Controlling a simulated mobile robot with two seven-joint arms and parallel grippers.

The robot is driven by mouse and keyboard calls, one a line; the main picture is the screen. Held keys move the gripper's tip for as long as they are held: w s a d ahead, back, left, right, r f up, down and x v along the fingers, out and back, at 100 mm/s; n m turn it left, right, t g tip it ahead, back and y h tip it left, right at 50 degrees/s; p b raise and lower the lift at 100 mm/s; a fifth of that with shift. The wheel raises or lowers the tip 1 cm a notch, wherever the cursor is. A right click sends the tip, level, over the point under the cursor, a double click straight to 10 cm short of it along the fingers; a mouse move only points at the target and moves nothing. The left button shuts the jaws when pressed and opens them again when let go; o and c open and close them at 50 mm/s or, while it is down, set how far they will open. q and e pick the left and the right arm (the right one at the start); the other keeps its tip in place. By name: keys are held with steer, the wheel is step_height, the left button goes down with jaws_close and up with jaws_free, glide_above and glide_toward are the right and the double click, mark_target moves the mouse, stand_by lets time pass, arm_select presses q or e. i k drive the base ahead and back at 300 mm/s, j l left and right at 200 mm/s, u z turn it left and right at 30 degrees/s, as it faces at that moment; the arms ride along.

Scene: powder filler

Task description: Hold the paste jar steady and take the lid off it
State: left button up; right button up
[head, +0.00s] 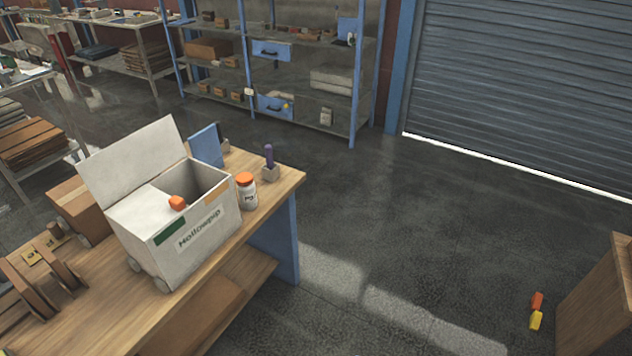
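A small white jar (248,197) with a dark-lettered label stands upright on the wooden workbench, near its right edge. Its orange lid (245,179) is on top of it. The jar stands just right of a white box and close to it. Neither of my grippers shows in the head view, and nothing is touching the jar.
The open white box (190,243) has a raised flap and an orange piece on it. A blue panel (206,146) and a purple-handled item in a holder (269,165) stand behind the jar. Shelves (290,75) and a shutter (520,85) lie beyond open floor (400,230).

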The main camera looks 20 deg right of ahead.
mark_target(247, 195)
steer(key=z, duration=0.3)
steer(key=i+l+u, duration=0.2)
steer(key=i+u, duration=0.25)
steer(key=i+l+u, duration=0.25)
steer(key=u, duration=0.2)
steer(key=i+l+u, duration=0.25)
steer(key=l+u, duration=0.2)
